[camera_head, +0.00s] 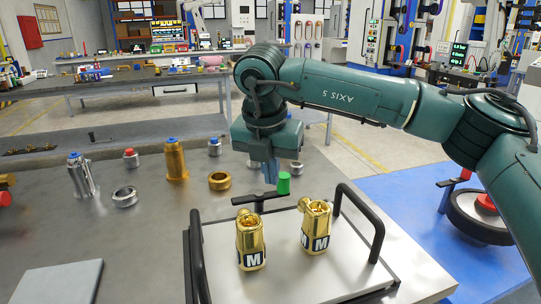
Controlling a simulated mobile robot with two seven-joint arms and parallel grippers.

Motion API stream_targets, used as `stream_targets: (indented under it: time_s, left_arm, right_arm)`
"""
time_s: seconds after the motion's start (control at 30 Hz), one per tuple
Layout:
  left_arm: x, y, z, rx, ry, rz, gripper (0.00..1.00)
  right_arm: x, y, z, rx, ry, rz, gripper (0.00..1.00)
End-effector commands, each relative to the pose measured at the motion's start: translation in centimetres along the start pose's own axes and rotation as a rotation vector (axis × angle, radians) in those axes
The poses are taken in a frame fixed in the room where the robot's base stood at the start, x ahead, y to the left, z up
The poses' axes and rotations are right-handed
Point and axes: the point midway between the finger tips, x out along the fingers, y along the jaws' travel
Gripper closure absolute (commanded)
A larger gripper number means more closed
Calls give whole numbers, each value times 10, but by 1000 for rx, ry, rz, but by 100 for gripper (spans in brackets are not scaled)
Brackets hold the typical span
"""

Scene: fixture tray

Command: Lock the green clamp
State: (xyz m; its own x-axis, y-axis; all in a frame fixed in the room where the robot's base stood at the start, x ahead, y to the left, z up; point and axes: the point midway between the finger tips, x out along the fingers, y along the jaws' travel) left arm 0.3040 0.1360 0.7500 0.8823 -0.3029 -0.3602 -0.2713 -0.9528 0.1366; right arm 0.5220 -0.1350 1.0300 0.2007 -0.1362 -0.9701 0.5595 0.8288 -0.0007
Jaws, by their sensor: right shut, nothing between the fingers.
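The fixture tray (285,284) lies on the metal table, with a black bar handle on each side. At its far edge stands a small green cylinder (284,183), which looks like part of the green clamp. Just left of it is a black T-shaped handle (260,200); I cannot tell which clamp it belongs to, or whether the clamp is locked. Two gold parts (250,243) marked "M" stand upright on the tray. My right gripper (270,172) points down, shut and empty, close to the green cylinder; contact cannot be told. My left gripper is out of view.
Left of the tray stand a silver fitting with a blue top (81,176), a gold cylinder (176,160), and silver (125,197) and gold (220,181) rings. A grey plate (58,283) lies at front left. The table between these and the tray is clear.

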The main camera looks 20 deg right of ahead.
Motion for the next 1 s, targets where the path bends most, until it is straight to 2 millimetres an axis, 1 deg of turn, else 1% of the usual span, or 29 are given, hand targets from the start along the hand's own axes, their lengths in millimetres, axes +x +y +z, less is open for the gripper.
stream_targets:
  time_s: [0.03,0.2,0.23,0.3,0.4,0.5,0.63,1.0]
  left_arm:
    - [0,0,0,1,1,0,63]
    - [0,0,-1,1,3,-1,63]
    - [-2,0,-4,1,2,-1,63]
    - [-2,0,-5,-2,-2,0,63]
    - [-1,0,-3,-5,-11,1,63]
    - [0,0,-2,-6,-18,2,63]
    - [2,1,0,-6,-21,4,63]
    - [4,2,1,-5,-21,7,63]
  right_arm:
    - [13,-1,0,1,3,-4,100]
    - [47,-1,0,1,2,-2,100]
    - [44,0,8,6,0,0,100]
    - [46,0,19,5,0,0,100]
    - [49,0,30,3,0,0,100]
    - [52,0,36,2,0,0,100]
    - [53,0,39,1,0,0,100]
    - [53,0,39,-5,0,2,100]
